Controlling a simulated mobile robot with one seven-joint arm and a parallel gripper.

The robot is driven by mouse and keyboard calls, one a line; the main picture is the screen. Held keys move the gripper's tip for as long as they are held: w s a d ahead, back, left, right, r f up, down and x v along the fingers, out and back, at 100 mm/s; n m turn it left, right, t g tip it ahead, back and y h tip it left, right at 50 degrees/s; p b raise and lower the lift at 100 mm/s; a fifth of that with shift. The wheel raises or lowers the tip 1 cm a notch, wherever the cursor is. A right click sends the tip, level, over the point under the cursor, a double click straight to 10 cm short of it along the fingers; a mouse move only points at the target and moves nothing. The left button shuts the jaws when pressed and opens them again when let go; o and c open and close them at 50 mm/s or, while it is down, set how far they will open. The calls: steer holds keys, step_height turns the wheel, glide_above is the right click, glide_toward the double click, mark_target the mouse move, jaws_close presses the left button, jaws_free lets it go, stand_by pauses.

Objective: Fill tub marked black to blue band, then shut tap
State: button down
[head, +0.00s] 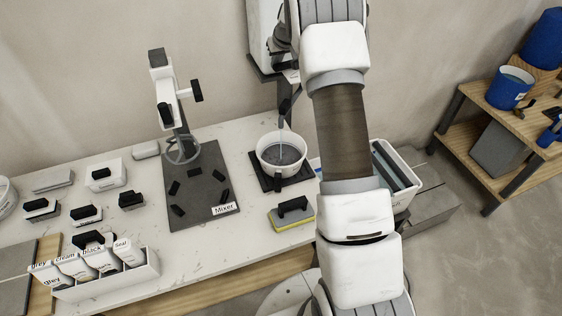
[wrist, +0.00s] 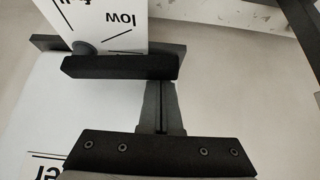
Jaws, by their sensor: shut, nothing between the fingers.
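A white tub (head: 270,165) stands upright on a dark square stand under the dark tap spout (head: 284,108). A thin bluish stream runs from the spout into the tub, where greyish liquid shows. I cannot make out a black mark or blue band on it. The white water dispenser (head: 262,30) is on the wall above, partly hidden by my arm. In the wrist view my gripper (wrist: 160,88) is shut and empty, its fingers close to a black bar (wrist: 120,67) beside a white plate (wrist: 105,22) lettered "low". In the head view my fingers are not clear.
A mixer (head: 205,185) stands left of the tub. A yellow-edged sponge float (head: 292,212) lies in front. A rack (head: 110,278) of labelled bags is at front left. A white bin (head: 400,165) is right of my arm, and a wooden shelf (head: 515,120) with blue buckets is farther right.

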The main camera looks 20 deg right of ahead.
steer(key=shift+s+f+b, duration=0.25)
steer(key=shift+s+b, duration=0.1)
steer(key=shift+s, duration=0.2)
steer(key=shift+s+f+b, duration=0.25)
steer(key=shift+s+b, duration=0.1)
steer(key=shift+s, duration=0.2)
steer(key=shift+r, duration=0.1)
steer(key=r+p, duration=0.1)
steer(key=r, duration=0.1)
steer(key=w+r+p, duration=0.1)
steer(key=r+p, duration=0.1)
steer(key=r, duration=0.1)
steer(key=shift+r, duration=0.2)
steer(key=shift+s+d+f+b, duration=0.15)
steer(key=shift+s+b, duration=0.15)
steer(key=shift+b, duration=0.05)
steer(key=s+b, duration=0.1)
steer(key=s+d+b, duration=0.1)
steer(key=s+b, duration=0.1)
steer(key=shift+s+d, duration=0.1)
steer(key=shift+s+d+r+b, duration=0.1)
steer(key=shift+s+d+b, duration=0.15)
steer(key=shift+s, duration=0.25)
steer(key=shift+s+d+r+b, duration=0.1)
steer(key=shift+s+b, duration=0.25)
steer(key=shift+s, duration=0.1)
